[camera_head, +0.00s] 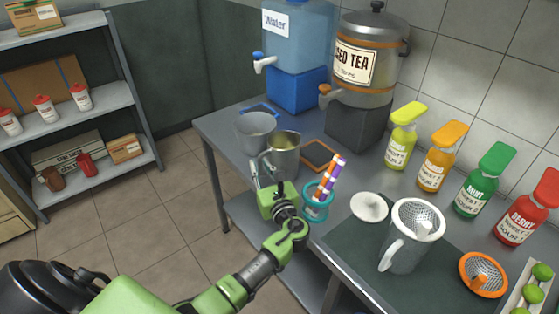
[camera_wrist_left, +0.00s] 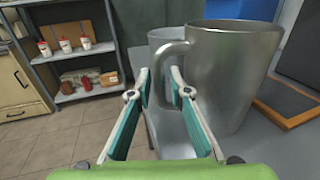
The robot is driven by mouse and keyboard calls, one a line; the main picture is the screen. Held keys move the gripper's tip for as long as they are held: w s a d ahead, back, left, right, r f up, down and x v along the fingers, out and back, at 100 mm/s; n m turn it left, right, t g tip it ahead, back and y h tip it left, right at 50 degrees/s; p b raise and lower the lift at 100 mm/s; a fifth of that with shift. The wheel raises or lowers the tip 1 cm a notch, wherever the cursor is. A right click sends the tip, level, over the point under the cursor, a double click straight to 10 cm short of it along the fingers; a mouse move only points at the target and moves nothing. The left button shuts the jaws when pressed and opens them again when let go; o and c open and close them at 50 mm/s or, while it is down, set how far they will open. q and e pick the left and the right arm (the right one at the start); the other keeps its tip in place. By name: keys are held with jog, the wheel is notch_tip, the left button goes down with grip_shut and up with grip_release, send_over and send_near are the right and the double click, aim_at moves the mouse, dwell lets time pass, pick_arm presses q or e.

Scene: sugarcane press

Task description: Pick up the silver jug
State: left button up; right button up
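The silver jug (camera_head: 285,158) stands upright on the table, beside a second, lighter metal container (camera_head: 256,133). In the left wrist view the jug (camera_wrist_left: 232,75) fills the centre right, with its handle (camera_wrist_left: 160,78) toward me. My left gripper (camera_head: 266,172) is at the jug's handle side. In the left wrist view its fingers (camera_wrist_left: 159,78) are apart, one on each side of the handle; I cannot tell whether either touches it. My right gripper is not in view.
A teal cup of striped straws (camera_head: 318,201) stands close right of my left gripper. Behind the jug are a blue water dispenser (camera_head: 297,45) and a tea dispenser (camera_head: 366,65). An orange-rimmed coaster (camera_head: 318,154) lies right of the jug. A strainer-topped pitcher (camera_head: 408,243) stands nearer.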

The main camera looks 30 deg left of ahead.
pick_arm(q)
jog(key=shift+w+a, duration=0.1)
jog(key=shift+a, duration=0.05)
grip_shut()
jog(key=shift+r, duration=0.15)
jog(key=shift+r, duration=0.15)
jog(key=shift+r, duration=0.75)
jog(key=s+d+r, duration=0.6)
jog(key=s+r, duration=0.5)
jog(key=s, duration=0.1)
jog(key=shift+s+d+p, duration=0.15)
jog(key=shift+s+p, duration=0.05)
jog(key=shift+p, duration=0.1)
